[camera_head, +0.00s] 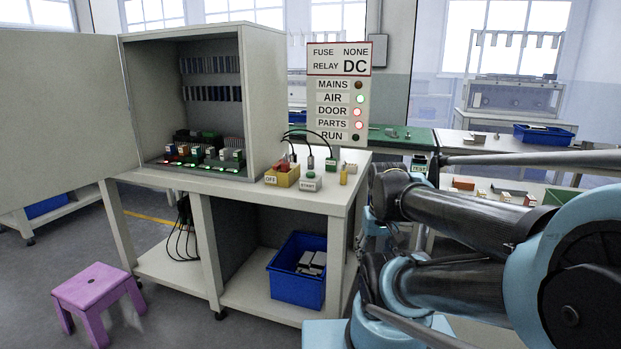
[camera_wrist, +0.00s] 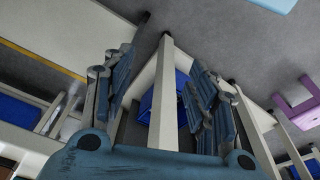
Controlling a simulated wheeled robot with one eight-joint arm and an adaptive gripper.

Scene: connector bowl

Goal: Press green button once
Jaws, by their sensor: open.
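A small pale box labelled START (camera_head: 310,183) stands near the front edge of the workbench top, with a green button (camera_head: 309,174) on it. A yellow box labelled OFF (camera_head: 282,177) with a red top part stands just left of it. My gripper (camera_wrist: 163,90) shows in the wrist view with its two blue-grey fingers wide apart and nothing between them. Past the fingers are the floor, table legs and a blue bin, and no button shows there. In the head view my folded arm is right of the workbench, apart from the green button.
An open cabinet (camera_head: 260,95) with lit connectors stands on the workbench (camera_head: 240,190). A sign panel (camera_head: 339,92) shows AIR green, DOOR and PARTS red. A blue bin (camera_head: 297,286) is on the lower shelf. A purple stool (camera_head: 97,290) stands at left. Cables lie behind the button boxes.

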